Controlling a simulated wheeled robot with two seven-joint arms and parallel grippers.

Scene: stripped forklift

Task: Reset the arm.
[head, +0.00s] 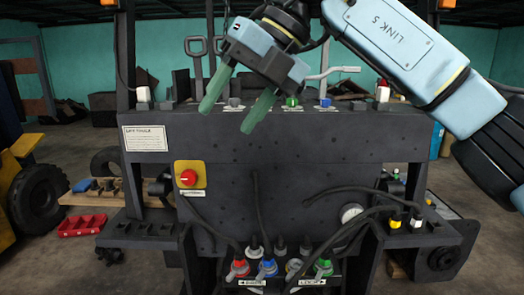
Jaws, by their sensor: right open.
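My right gripper (230,112) reaches in from the upper right. It hangs in front of the top edge of the dark forklift panel (240,150), left of the picture's middle. Its two green fingers are spread apart and point down and to the left, with nothing between them. Part of the panel's top row is hidden behind the gripper and arm. My left gripper is not in view.
The panel carries a red knob (188,178) on a yellow plate, a grey lever (332,73) near my gripper, loose black hoses (340,235) and coloured connectors (267,267) below. A red tray (82,225) lies on the floor at left, near a large wheel (40,193).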

